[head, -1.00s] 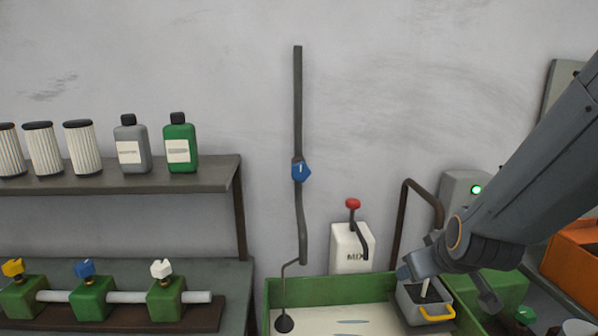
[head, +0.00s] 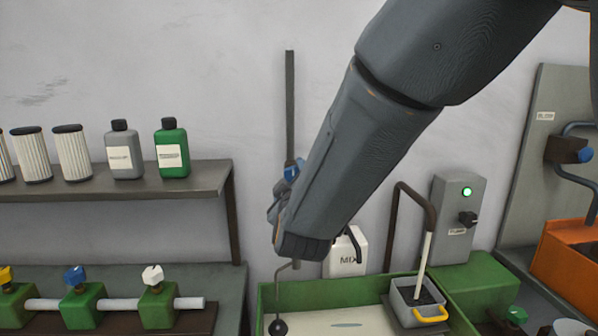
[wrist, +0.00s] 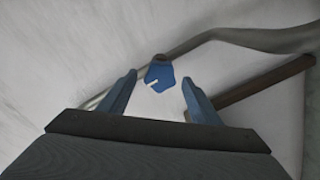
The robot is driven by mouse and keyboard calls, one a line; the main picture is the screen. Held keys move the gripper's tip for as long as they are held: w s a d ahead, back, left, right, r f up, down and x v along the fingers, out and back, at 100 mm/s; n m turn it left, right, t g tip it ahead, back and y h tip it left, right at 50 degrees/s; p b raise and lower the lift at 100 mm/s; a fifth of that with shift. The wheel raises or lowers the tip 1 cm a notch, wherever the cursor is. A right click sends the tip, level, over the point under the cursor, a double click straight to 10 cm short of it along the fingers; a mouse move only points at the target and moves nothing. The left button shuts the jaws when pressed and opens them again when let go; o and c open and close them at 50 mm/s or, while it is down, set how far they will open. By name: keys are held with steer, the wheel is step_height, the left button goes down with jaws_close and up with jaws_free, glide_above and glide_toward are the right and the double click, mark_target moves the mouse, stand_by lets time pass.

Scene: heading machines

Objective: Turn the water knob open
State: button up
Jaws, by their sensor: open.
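The blue knob (head: 292,171) with a white mark sits on the dark vertical pipe (head: 290,105) on the wall, taken here as the water knob. My gripper (head: 283,190) is in front of it, and my arm partly hides the knob and lower pipe in the head view. In the wrist view the knob (wrist: 160,75) shows between the two blue-grey fingertips of my gripper (wrist: 159,84). The fingers are open, with a visible gap on each side of the knob. I cannot tell how deep the knob lies between them.
A white MIX box (head: 347,255) stands behind my arm, its lever mostly hidden. Below is a green-walled basin (head: 375,283) with a grey tray (head: 404,294) on its right side. A shelf (head: 190,185) with bottles and filters lies left. Bare wall surrounds the pipe.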

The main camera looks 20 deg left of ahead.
mark_target(291, 177)
steer(key=shift+p+x, duration=0.35)
steer(key=shift+x, duration=1.3)
steer(key=c, duration=1.1)
